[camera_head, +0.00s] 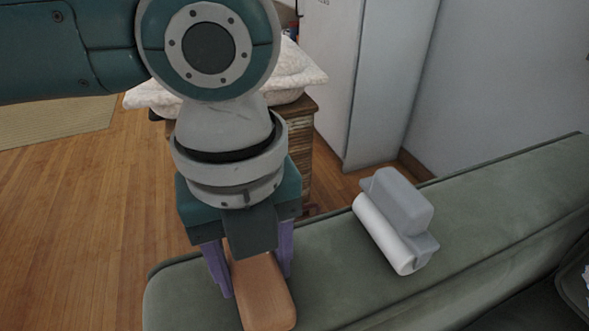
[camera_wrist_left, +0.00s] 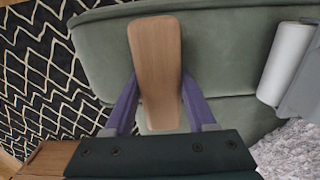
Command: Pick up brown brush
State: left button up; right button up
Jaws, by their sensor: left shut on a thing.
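The brown brush (camera_head: 262,291) shows as a flat, rounded wooden block at the bottom of the head view, over the green sofa back. It also fills the upper middle of the left wrist view (camera_wrist_left: 156,62). My left gripper (camera_head: 250,272) points down with its purple fingers on either side of the brush, shut on it. In the left wrist view the two fingers (camera_wrist_left: 160,108) press against the brush's sides. I cannot tell whether the brush touches the sofa top. My right gripper is not in view.
A grey and white roller-like object (camera_head: 394,222) lies on the green sofa back (camera_head: 475,205), right of the brush. Behind my arm, a wooden cabinet (camera_head: 300,150) carries a white cushion (camera_head: 297,72). A white cupboard (camera_head: 365,80) stands behind. A patterned rug (camera_wrist_left: 45,75) shows in the wrist view.

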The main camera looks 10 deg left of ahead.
pick_arm(q)
grip_shut()
notch_tip(320, 180, up, 20)
jog(key=p, duration=0.7)
jog(key=shift+p, duration=0.4)
jog(key=shift+o, duration=1.3)
grip_release()
jog(key=c, duration=0.7)
